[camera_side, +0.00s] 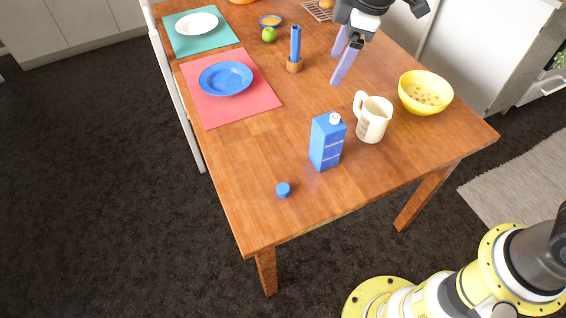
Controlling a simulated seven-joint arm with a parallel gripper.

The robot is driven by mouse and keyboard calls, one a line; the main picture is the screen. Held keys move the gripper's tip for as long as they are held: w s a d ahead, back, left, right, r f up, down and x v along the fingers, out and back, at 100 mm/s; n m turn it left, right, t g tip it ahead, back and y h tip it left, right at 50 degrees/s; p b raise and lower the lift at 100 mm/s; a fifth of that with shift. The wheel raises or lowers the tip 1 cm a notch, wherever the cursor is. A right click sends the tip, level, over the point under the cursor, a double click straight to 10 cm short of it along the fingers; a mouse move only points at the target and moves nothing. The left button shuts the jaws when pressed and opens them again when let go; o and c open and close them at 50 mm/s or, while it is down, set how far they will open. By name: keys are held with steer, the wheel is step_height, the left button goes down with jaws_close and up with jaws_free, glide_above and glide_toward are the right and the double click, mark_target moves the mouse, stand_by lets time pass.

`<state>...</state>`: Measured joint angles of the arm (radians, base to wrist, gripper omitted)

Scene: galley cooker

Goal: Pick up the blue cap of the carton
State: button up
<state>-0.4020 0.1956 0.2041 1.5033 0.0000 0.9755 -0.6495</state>
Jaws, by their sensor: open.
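The blue cap (283,190) lies on the wooden table near its front left edge, apart from the carton. The blue carton (327,141) stands upright to the right of and behind the cap, with a white spout on top. My gripper (339,66) is above the far part of the table, well behind the cap and carton. Its two pale purple fingers point down, are spread apart and hold nothing.
A cream mug (374,119) stands just right of the carton, and a yellow bowl (426,92) is farther right. A blue plate (226,78) sits on a red mat (255,108). A blue candle (295,43) stands behind. The table around the cap is clear.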

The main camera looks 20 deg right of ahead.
steer(key=w+a+f+n+g, duration=0.1)
steer(key=a+f+n, duration=0.1)
steer(key=a+f, duration=0.55)
steer(key=n+g+h, duration=0.1)
steer(key=g, duration=0.1)
glide_above(283, 188)
steer(key=f, duration=1.7)
steer(key=shift+w+d+f, duration=0.1)
steer(key=shift+w+f, duration=0.15)
steer(key=shift+w, duration=0.05)
steer(key=shift+s+f, duration=0.2)
steer(key=shift+f, duration=1.15)
steer(key=shift+s+f, duration=0.15)
steer(key=shift+f, duration=1.15)
jaws_close()
